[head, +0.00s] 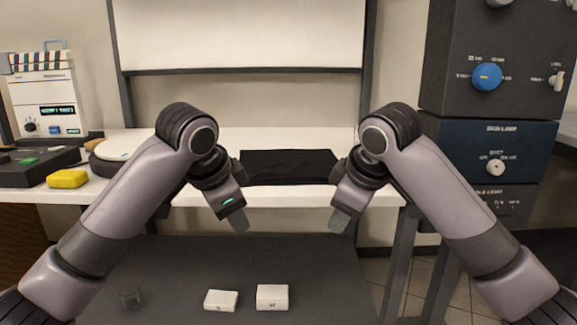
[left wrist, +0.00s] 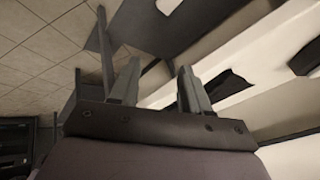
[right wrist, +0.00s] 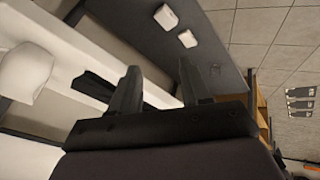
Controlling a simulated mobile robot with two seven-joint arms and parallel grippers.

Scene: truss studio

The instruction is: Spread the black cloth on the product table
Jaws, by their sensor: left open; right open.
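The black cloth (head: 287,166) lies on the white product table (head: 290,140), reaching its front edge in the head view. It looks flat with slight creases; my arms stand near its left and right sides. Part of it also shows in the left wrist view (left wrist: 226,86). My left gripper (head: 238,222) hangs in front of the table, left of the cloth, apart from it. Its fingers (left wrist: 158,84) are open and empty in the left wrist view. My right gripper (head: 340,222) hangs in front of the table, right of the cloth. Its fingers (right wrist: 158,88) are open and empty.
A yellow block (head: 67,179) and a dark tray (head: 38,166) are at the table's left. A dark stack of equipment (head: 495,150) stands at right. The white tabletop behind the cloth is clear.

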